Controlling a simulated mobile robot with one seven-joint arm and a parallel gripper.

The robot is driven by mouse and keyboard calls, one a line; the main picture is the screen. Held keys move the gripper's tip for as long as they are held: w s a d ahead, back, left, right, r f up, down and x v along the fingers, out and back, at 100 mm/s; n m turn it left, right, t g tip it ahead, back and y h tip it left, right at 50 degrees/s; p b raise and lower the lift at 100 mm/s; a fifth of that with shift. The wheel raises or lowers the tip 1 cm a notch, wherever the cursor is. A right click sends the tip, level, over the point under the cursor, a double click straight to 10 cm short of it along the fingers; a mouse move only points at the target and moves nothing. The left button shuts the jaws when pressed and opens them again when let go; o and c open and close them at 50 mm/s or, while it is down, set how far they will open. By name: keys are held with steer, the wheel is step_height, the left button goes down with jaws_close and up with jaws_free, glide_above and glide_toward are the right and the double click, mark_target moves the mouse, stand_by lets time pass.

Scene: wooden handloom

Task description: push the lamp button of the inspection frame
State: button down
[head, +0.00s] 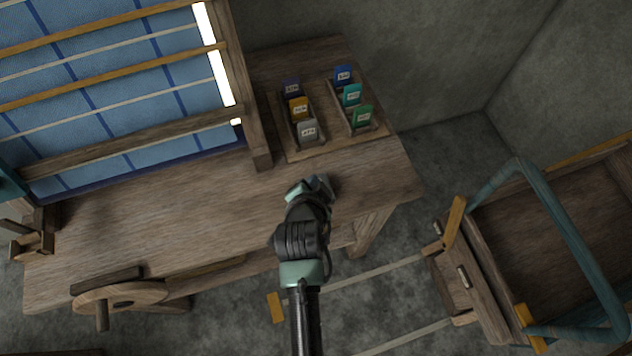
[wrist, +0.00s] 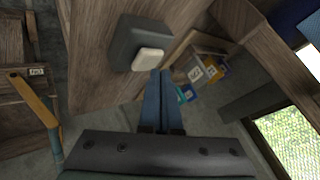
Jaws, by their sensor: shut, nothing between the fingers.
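The inspection frame (head: 245,90) stands at the back left of the wooden table, with blue cloth (head: 150,60) stretched behind its bars. A bright white strip runs along its right side. In the wrist view, a pale rounded button (wrist: 148,60) sits on a dark box (wrist: 140,35) mounted on the wooden surface. My gripper (wrist: 160,74) is shut and empty, its blue fingertips close beside the button's lower right edge; I cannot tell whether they touch. In the head view my gripper (head: 318,183) is over the table's right part, and the button cannot be made out there.
A wooden rack (head: 290,156) with several coloured labelled pieces stands behind my gripper. A wooden wheel (head: 115,297) is at the table's front left. A cart with a teal handle (head: 575,235) stands on the right. The table's middle is clear.

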steer(key=shift+r, duration=0.15)
step_height(320, 180, up, 6)
steer(key=p, duration=0.5)
steer(key=shift+p, duration=0.35)
steer(key=w+r+n+t, duration=0.1)
steer(key=w+r+t, duration=0.2)
steer(key=r, duration=0.8)
steer(key=w+r+n+t, duration=0.2)
steer(key=w+r, duration=0.2)
steer(key=r, duration=0.6)
steer(key=w+r+n+t, duration=0.1)
steer(key=w+r+t, duration=0.2)
steer(key=r, duration=0.8)
steer(key=s+r+n+t, duration=0.1)
steer(key=s+r+t, duration=0.1)
steer(key=r, duration=0.7)
steer(key=s+r+n+t, duration=0.2)
steer(key=r+t, duration=0.1)
steer(key=r, duration=0.6)
steer(key=s+r+n+t, duration=0.1)
steer(key=s+r+t, duration=0.1)
steer(key=s+r, duration=0.4)
steer(key=s+r+n+t+y, duration=0.1)
steer(key=s+r+n+t, duration=0.1)
steer(key=s+r, duration=0.4)
step_height(320, 180, up, 5)
steer(key=shift+d+t, duration=0.2)
steer(key=shift+t, duration=0.4)
